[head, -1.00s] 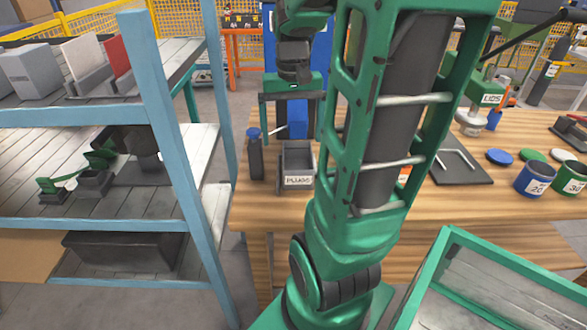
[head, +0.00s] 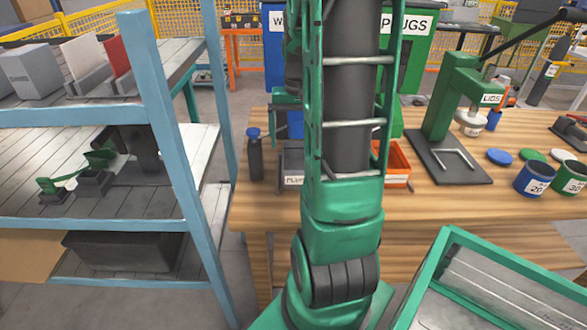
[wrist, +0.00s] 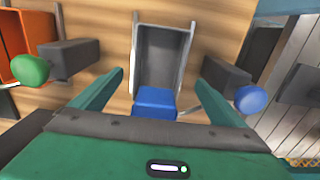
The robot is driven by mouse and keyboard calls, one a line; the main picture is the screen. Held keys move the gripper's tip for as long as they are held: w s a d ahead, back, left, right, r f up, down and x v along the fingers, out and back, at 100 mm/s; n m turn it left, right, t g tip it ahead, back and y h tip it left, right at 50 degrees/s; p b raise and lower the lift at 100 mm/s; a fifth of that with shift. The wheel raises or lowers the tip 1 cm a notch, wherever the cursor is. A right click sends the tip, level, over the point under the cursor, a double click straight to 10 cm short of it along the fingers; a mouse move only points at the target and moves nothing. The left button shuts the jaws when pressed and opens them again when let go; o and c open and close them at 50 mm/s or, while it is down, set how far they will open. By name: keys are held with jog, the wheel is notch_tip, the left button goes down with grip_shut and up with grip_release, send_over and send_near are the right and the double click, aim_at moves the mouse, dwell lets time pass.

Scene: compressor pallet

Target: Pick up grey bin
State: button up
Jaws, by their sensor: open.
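The grey bin (head: 291,163) stands on the wooden bench in the head view, its right side hidden behind my arm. A white label is on its front, only partly visible. In the wrist view the bin (wrist: 160,62) lies between and ahead of my fingers, its open top towards the camera. My gripper (wrist: 160,78) is open, with one green finger to each side of the bin and nothing held. A blue block-like thing (wrist: 155,102) shows at the bin's near end; I cannot tell whether it is inside. In the head view my gripper is mostly hidden by my arm.
A dark bottle with a blue cap (head: 254,155) stands just left of the bin. A green-capped one (wrist: 30,71) shows in the wrist view. An orange bin (head: 397,163) is to the right, then a green press (head: 450,115). A blue-framed shelf (head: 170,150) stands left.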

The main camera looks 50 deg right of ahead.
jog(key=f, duration=0.4)
jog(key=shift+s+f, duration=0.1)
jog(key=shift+s, duration=0.1)
jog(key=c, duration=1.5)
